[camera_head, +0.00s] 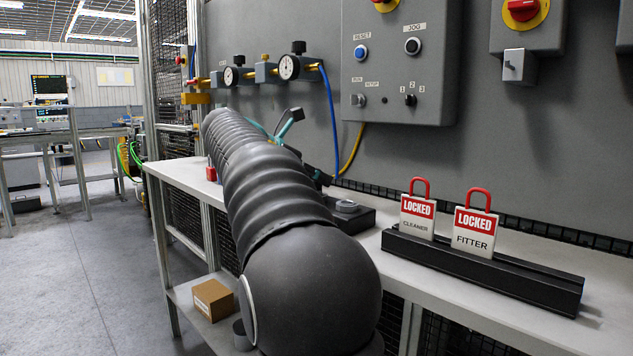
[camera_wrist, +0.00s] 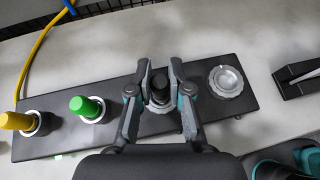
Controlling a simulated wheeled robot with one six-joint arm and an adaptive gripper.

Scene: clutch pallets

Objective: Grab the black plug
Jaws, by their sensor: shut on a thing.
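The black plug (camera_wrist: 159,87) stands upright in a ringed socket of a dark block (camera_wrist: 58,115) in the wrist view. My gripper (camera_wrist: 160,68) has its two fingers closed on the plug from both sides. In the head view my arm hides the plug and most of the block; part of the block (camera_head: 356,217) shows at its right end. My gripper (camera_head: 290,122) is partly visible behind the arm there.
A green plug (camera_wrist: 86,106) and a yellow plug (camera_wrist: 17,121) stand left of the black plug. An empty metal socket (camera_wrist: 226,81) is at its right. A rack (camera_head: 480,268) with two red-and-white lockout tags stands on the bench. A yellow hose (camera_wrist: 42,50) runs behind the block.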

